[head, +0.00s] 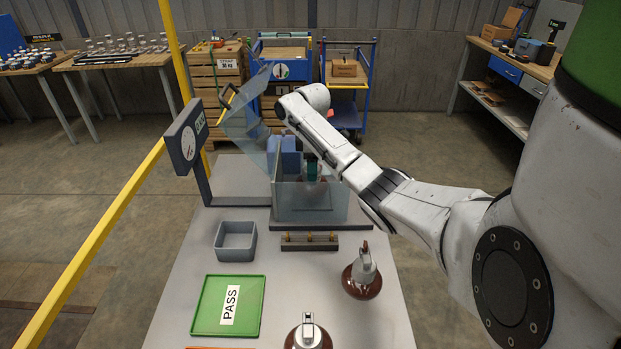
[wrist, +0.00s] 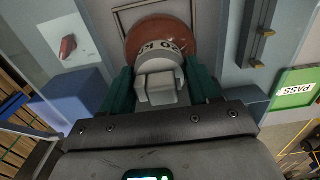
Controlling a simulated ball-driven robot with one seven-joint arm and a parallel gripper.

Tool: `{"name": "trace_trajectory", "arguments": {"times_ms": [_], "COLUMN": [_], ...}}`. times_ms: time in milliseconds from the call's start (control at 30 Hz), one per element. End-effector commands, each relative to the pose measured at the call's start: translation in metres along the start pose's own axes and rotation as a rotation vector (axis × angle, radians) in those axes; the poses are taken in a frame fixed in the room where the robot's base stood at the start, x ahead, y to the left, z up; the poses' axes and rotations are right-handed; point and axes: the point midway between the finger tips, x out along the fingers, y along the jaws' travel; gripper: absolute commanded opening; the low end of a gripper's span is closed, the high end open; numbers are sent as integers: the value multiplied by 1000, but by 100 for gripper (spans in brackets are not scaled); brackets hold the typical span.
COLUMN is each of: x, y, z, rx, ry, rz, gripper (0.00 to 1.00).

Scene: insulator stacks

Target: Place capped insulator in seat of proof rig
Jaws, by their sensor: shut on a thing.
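My gripper (head: 314,172) reaches down inside the clear-walled box of the proof rig (head: 290,207). In the wrist view its teal fingers (wrist: 161,80) are shut on the grey metal cap of a capped insulator (wrist: 160,48). The insulator's brown disc shows beyond the cap, over a square outlined frame (wrist: 122,20) on the rig's grey floor. The disc covers much of that frame, and I cannot tell whether it touches the floor. In the head view the insulator is mostly hidden by the gripper and the clear wall.
The rig's clear lid (head: 245,115) stands raised beside a dial gauge (head: 187,143). A blue block (wrist: 75,100) is close to one finger. In front stand a grey bin (head: 235,241), a brass-pegged bar (head: 310,242), a green PASS tray (head: 207,318) and two more capped insulators (head: 362,277) (head: 308,336).

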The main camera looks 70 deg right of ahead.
Motion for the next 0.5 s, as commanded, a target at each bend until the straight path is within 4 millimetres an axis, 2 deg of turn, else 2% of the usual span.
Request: {"name": "trace_trajectory", "arguments": {"times_ms": [167, 333, 500], "x": [8, 29, 41], "y": [1, 1, 2], "z": [0, 0, 0], "rx": [0, 0, 0], "ry": [0, 0, 1], "rz": [4, 4, 6], "gripper": [0, 0, 0]}}
